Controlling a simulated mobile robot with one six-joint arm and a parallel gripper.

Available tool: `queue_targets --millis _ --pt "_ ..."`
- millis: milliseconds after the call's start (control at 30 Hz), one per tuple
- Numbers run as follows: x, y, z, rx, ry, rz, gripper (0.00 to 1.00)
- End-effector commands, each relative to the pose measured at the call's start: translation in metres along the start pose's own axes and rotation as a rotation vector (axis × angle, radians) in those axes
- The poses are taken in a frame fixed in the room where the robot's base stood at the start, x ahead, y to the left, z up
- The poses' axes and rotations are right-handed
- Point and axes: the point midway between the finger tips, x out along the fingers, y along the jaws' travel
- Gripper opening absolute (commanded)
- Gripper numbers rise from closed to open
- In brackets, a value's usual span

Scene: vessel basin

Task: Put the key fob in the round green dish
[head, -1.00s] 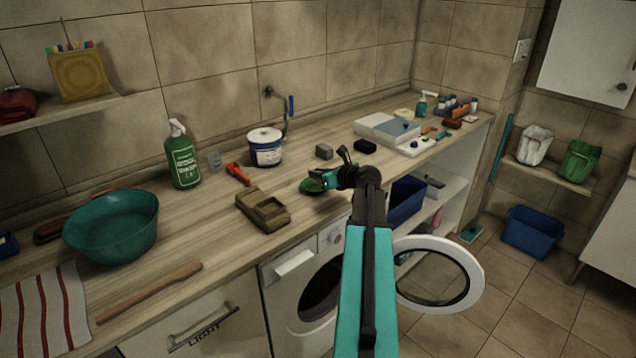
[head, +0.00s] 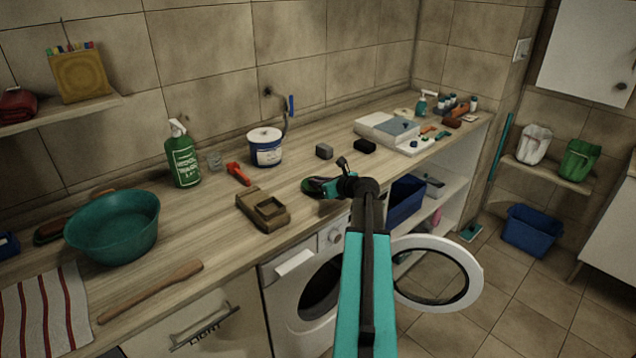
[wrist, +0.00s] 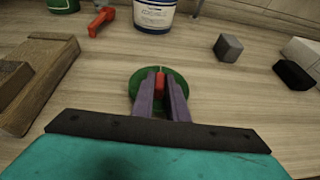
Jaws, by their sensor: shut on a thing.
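The round green dish (head: 308,187) lies on the wooden counter, partly covered by my gripper in the head view. In the wrist view, the green dish (wrist: 176,76) shows around and behind my fingertips. My gripper (wrist: 160,88) is shut on a small red thing, which I take as the key fob (wrist: 160,80). The fob sits between the two fingers, over the dish. I cannot tell whether it touches the dish. In the head view my gripper (head: 322,187) is low over the dish and hides the fob.
A wooden block with a hollow (head: 263,210) stands left of the dish. A white and blue tub (head: 266,150), a red tool (head: 238,173), a grey block (head: 324,151) and a black block (head: 364,146) stand behind it. The counter around the dish is bare.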

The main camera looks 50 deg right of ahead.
Motion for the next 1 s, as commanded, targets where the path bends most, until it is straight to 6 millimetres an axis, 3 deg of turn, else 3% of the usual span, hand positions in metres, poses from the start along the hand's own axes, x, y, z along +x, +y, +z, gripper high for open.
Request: queue_targets --millis 100,133,233,667,1000 --pt "0.001 0.0 -0.003 0.0 0.0 0.0 0.0" --pt "0.001 0.0 -0.003 0.0 0.0 0.0 0.15" --pt "0.001 0.0 -0.002 0.0 0.0 0.0 0.32" --pt "-0.001 0.0 0.001 0.0 0.0 0.0 0.32" --pt "-0.031 0.001 -0.001 0.0 0.0 -0.002 0.32"
